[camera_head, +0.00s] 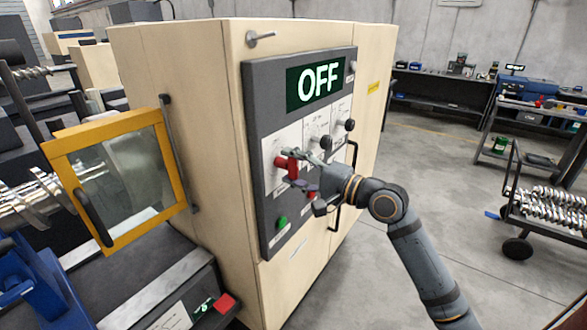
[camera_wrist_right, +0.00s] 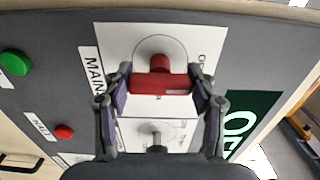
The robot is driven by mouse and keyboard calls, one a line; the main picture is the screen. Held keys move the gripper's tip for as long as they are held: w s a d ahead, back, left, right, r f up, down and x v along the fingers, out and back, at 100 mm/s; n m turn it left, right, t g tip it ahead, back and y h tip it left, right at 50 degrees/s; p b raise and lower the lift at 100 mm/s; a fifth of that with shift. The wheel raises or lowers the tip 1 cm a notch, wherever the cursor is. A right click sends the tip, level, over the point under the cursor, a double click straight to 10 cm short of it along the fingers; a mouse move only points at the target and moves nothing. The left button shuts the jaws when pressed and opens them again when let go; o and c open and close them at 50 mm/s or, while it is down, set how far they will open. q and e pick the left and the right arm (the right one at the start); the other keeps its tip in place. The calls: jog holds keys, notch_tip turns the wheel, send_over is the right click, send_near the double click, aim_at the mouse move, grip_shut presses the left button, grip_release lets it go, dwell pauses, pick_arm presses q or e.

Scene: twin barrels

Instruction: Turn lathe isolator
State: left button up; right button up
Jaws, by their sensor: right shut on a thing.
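The red isolator handle (camera_head: 291,167) sits on a white plate on the dark control panel (camera_head: 262,95) of the cream cabinet. My right gripper (camera_head: 298,170) is shut on it. In the right wrist view the red handle (camera_wrist_right: 160,84) is a bar lying across the picture, with a finger of my right gripper (camera_wrist_right: 160,88) at each end. A plate marked "MAIN" lies behind it. The panel display (camera_head: 315,80) reads OFF in white on green. My left gripper is not in view.
A green button (camera_head: 282,222) and black knobs (camera_head: 349,125) are on the same panel; a small red button (camera_wrist_right: 64,132) shows in the wrist view. A yellow-framed guard (camera_head: 122,172) stands left of the cabinet. A cart with metal parts (camera_head: 550,208) is at right, with open floor between.

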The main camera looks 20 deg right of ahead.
jog(key=o, duration=1.2)
jog(key=shift+c, duration=0.2)
